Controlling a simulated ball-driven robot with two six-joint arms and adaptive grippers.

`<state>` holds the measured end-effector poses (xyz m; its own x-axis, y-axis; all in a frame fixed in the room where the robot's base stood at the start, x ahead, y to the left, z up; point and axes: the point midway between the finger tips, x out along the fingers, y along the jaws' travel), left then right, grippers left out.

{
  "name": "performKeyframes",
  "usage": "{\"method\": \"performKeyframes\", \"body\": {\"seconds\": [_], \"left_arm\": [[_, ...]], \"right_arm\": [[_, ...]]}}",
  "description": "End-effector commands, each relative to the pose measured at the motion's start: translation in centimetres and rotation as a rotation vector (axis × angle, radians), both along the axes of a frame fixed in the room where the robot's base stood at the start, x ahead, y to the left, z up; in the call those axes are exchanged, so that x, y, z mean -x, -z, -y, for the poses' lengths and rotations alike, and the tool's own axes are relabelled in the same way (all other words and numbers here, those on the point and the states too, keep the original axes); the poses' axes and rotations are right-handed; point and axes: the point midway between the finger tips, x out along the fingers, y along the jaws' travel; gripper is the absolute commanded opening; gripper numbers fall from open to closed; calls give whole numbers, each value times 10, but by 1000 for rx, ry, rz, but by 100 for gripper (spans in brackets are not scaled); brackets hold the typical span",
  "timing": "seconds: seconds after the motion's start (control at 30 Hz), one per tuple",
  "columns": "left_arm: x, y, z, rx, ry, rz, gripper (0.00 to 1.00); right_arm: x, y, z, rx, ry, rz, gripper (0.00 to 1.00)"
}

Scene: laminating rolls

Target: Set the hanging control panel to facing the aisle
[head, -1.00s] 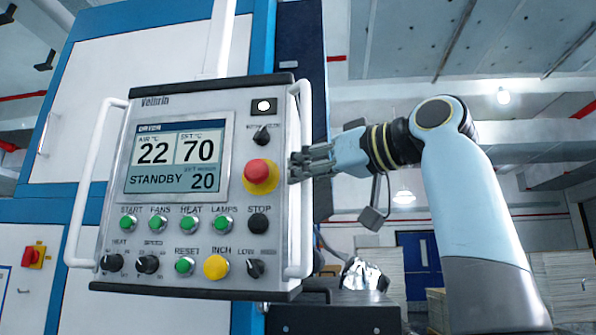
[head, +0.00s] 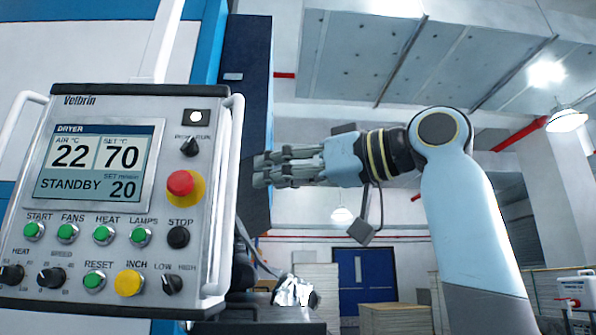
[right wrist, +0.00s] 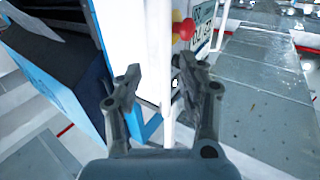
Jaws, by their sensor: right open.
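The hanging control panel (head: 75,210) fills the left of the head view. My right gripper (head: 258,170) is open just right of that handle, with a small gap in the picture. In the right wrist view the open fingers (right wrist: 160,78) frame the white handle (right wrist: 158,45), which appears beyond them; contact is not visible. The red stop button (right wrist: 183,29) shows beside it. My left gripper is out of view.
A dark upright cabinet side (head: 247,100) stands behind the panel and gripper. A white hanging post (head: 168,40) rises above the panel. A shiny wrapped item (head: 295,292) lies low behind. Pallets and a blue door (head: 364,278) are far back.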

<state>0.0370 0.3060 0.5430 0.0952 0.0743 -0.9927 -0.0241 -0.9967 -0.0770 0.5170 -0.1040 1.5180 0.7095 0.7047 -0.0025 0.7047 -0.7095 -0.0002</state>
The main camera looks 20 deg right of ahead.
Motion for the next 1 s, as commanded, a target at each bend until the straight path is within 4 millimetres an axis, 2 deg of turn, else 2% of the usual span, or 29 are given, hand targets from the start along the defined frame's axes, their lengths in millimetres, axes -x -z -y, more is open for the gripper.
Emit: {"method": "performKeyframes", "body": {"seconds": [0.1,0.3,0.9,1.0], "left_arm": [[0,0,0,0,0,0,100],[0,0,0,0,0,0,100],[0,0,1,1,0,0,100],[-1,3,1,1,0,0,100]], "right_arm": [[13,0,15,4,5,2,40],[25,1,25,2,1,-1,40],[26,1,26,0,-1,-1,40],[23,15,26,0,-2,-27,40]]}}
